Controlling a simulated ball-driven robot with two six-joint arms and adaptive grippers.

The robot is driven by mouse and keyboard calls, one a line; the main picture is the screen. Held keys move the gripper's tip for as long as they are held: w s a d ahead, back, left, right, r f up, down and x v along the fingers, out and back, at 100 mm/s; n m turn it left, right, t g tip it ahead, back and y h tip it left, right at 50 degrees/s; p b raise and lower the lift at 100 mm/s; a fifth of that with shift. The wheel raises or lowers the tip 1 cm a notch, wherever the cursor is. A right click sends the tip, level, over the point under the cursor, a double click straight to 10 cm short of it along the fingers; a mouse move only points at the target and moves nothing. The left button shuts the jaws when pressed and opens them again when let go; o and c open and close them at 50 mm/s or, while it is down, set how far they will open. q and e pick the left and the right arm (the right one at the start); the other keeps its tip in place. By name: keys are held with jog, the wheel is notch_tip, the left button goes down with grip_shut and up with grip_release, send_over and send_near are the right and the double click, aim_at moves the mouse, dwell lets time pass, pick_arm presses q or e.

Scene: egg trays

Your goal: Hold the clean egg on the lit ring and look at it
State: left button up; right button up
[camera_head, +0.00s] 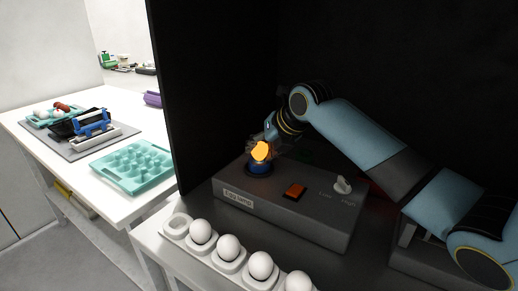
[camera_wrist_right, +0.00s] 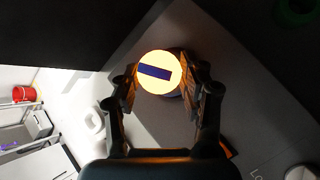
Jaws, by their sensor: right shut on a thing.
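An egg (camera_head: 261,151) glows orange on the dark ring (camera_head: 259,168) of the egg lamp (camera_head: 330,222). My right gripper (camera_head: 268,141) is at the egg, shut on it. In the right wrist view the egg (camera_wrist_right: 158,72) glows pale yellow between the two fingers of my right gripper (camera_wrist_right: 166,88). A dark blue bar crosses the egg's face in that view. Whether the egg touches the ring is hard to tell. My left gripper is not in view.
In front, a row of white cups holds several white eggs (camera_head: 229,247); the leftmost cup (camera_head: 177,226) is empty. The lamp has an orange switch (camera_head: 295,190) and a knob (camera_head: 343,185). Black walls stand behind. A teal egg tray (camera_head: 133,188) lies on the white table at left.

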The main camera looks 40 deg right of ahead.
aim_at(261, 143)
notch_tip(261, 143, up, 7)
jog(key=p, duration=0.6)
jog(key=shift+f, duration=0.1)
